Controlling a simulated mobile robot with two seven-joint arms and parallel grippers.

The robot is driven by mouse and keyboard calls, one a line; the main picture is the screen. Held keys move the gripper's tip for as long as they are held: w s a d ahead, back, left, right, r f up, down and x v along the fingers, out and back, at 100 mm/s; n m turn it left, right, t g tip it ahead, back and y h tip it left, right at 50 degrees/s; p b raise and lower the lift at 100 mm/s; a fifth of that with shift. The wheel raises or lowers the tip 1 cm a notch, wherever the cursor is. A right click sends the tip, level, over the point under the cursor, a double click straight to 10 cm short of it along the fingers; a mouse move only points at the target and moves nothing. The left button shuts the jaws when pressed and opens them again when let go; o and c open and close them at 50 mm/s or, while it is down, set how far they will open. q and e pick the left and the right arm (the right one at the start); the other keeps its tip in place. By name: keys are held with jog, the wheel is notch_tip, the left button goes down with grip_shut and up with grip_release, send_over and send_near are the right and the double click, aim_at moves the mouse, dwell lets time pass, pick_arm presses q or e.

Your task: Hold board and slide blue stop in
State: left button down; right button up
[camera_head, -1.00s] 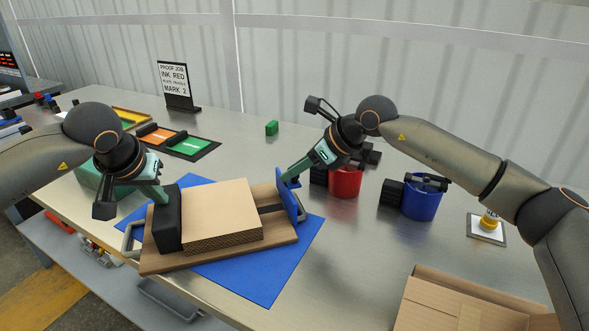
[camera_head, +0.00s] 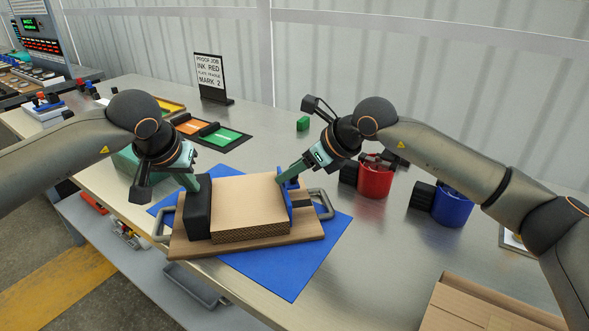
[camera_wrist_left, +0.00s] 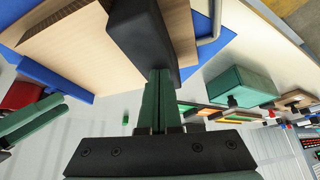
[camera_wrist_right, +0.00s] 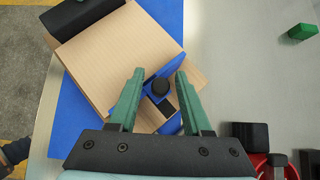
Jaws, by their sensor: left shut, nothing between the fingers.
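The brown wooden board (camera_head: 300,229) lies on a blue mat and carries a light block with a corrugated edge (camera_head: 250,205). A black block (camera_head: 197,210) stands at its left end. The blue stop (camera_head: 286,204) stands upright at the light block's right side and appears to touch it. My left gripper (camera_head: 190,182) is shut and empty, its fingertips at the black block; the left wrist view shows the fingers together (camera_wrist_left: 157,78). My right gripper (camera_head: 284,178) is at the blue stop.
Metal handles (camera_head: 322,203) stick out at the board's ends. Red (camera_head: 374,181) and blue (camera_head: 453,207) cups stand to the right, and an open cardboard box (camera_head: 480,308) is at lower right. A small green block (camera_head: 303,124) and a sign (camera_head: 211,77) stand behind.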

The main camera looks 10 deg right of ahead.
pick_arm(q)
jog(key=shift+s+f, duration=0.1)
jog(key=shift+f, duration=0.3)
pick_arm(e)
jog(key=shift+o, duration=0.4)
jog(key=shift+d, duration=0.1)
jog(key=shift+s+d+r, duration=0.15)
jog(key=shift+d+r, duration=0.05)
jog(key=shift+r, duration=0.05)
jog(key=v, duration=1.1)
jog(key=shift+s, duration=0.2)
jog(key=shift+r, duration=0.2)
pick_arm(q)
jog(key=shift+r+p, duration=0.65)
jog(key=shift+r, duration=0.15)
jog(key=shift+r+p, duration=1.75)
jog(key=shift+r, duration=0.75)
pick_arm(e)
jog(key=shift+w+r, duration=0.1)
jog(key=shift+r, duration=2.2)
